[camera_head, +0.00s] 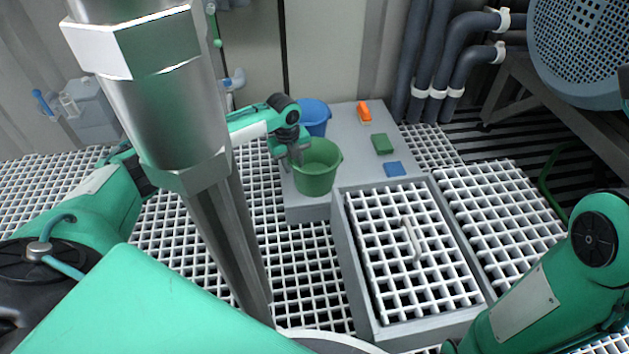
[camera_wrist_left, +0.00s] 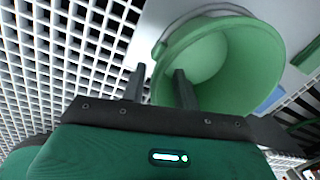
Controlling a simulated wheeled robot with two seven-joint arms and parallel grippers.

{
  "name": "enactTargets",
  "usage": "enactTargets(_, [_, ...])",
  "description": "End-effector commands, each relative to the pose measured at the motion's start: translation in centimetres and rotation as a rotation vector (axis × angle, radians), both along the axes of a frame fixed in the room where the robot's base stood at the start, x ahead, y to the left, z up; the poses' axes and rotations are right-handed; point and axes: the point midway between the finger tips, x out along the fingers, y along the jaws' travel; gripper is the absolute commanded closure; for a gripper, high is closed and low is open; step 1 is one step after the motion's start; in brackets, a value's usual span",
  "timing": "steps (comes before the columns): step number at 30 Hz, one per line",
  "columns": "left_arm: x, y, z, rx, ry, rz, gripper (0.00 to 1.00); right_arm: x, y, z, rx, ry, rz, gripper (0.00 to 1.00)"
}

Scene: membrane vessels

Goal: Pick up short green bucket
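The short green bucket (camera_head: 317,170) stands upright on the near left part of a grey platform. It also shows in the left wrist view (camera_wrist_left: 235,65), seen from above its open mouth, and it looks empty. My left gripper (camera_head: 296,156) is at the bucket's left rim. In the left wrist view my left gripper (camera_wrist_left: 160,74) has its fingers apart, one outside the rim and one over the mouth, with the bucket's wall between them. I cannot tell whether either finger touches the wall. My right gripper is outside both views.
A blue bucket (camera_head: 314,116) stands just behind the green one. An orange brush-like item (camera_head: 364,111), a green block (camera_head: 382,144) and a blue block (camera_head: 395,169) lie right on the grey platform (camera_head: 345,150). A white-handled item (camera_head: 411,238) lies on the grating (camera_head: 385,262) in front.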

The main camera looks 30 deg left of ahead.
Motion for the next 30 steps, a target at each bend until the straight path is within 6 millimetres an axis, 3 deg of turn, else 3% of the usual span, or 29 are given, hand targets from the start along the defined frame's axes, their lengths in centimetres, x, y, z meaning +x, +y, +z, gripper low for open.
enactTargets(8, [0.07,-0.03,-0.23,-0.001,-0.001,0.000,0.70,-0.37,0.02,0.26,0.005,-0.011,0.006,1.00])
enactTargets(13, [0.07,-0.03,-0.23,-0.001,-0.002,0.000,1.00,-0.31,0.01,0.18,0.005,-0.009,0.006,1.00])
enactTargets(30, [0.05,-0.01,-0.26,-0.001,-0.001,0.000,1.00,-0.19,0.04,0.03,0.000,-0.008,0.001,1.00])
